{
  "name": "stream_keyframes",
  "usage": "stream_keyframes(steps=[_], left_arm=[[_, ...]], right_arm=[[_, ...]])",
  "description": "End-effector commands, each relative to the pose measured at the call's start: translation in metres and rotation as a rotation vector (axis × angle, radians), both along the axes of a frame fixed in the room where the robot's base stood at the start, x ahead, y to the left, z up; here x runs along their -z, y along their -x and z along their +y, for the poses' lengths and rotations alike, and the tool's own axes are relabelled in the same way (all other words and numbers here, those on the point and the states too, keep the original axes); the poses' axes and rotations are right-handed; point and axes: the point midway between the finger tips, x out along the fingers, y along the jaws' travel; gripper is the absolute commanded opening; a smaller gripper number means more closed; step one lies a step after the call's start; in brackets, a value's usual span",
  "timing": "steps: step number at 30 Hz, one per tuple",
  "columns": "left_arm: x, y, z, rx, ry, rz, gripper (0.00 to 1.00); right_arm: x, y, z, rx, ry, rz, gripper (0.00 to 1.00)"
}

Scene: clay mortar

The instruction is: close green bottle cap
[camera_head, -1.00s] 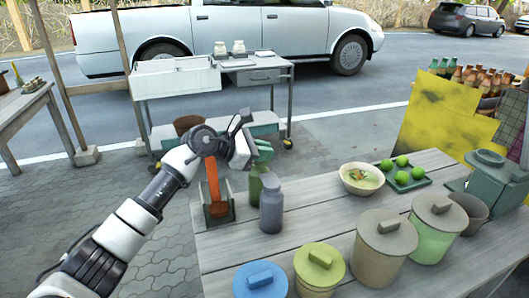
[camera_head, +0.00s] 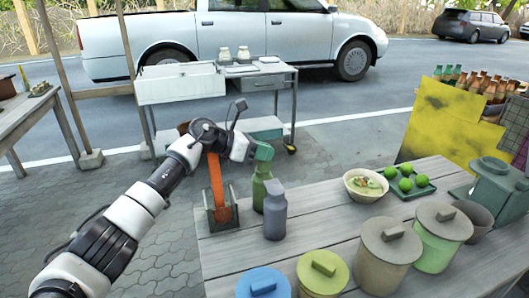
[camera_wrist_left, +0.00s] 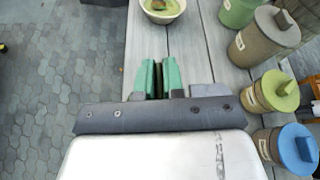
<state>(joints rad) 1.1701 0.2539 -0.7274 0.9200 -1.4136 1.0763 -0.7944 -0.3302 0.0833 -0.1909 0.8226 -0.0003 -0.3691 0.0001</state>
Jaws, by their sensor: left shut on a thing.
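The green bottle (camera_head: 259,190) stands upright at the table's left edge. My left gripper (camera_head: 263,156), with green fingers, is directly above its neck and shut on the bottle's cap, which the fingers mostly hide. In the left wrist view the green fingers of my left gripper (camera_wrist_left: 159,70) are close together with a dark narrow strip between them. The bottle body is hidden there. A grey bottle (camera_head: 274,216) with a block-shaped cap stands just right of the green bottle; its grey cap also shows in the left wrist view (camera_wrist_left: 204,90). My right gripper is out of view.
An open holder with an orange-brown strip (camera_head: 219,212) stands left of the bottles. Lidded pots, blue (camera_head: 262,285), yellow (camera_head: 323,272), brown (camera_head: 384,262) and green (camera_head: 438,240), line the front. A soup bowl (camera_head: 365,191) and lime tray (camera_head: 420,188) are behind. The table between is clear.

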Motion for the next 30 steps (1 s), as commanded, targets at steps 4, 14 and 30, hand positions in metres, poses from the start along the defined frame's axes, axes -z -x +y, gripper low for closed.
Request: stream_keyframes(steps=[4,14,30], left_arm=[[0.001,0.0,0.0,-0.001,-0.001,0.0,0.0],[0.001,0.0,0.0,-0.001,-0.001,0.0,0.33],[-0.017,0.014,0.044,-0.003,-0.003,-0.003,0.33]], right_arm=[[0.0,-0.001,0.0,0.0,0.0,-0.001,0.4],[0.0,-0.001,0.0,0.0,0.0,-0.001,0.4],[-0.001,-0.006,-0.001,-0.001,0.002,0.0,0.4]])
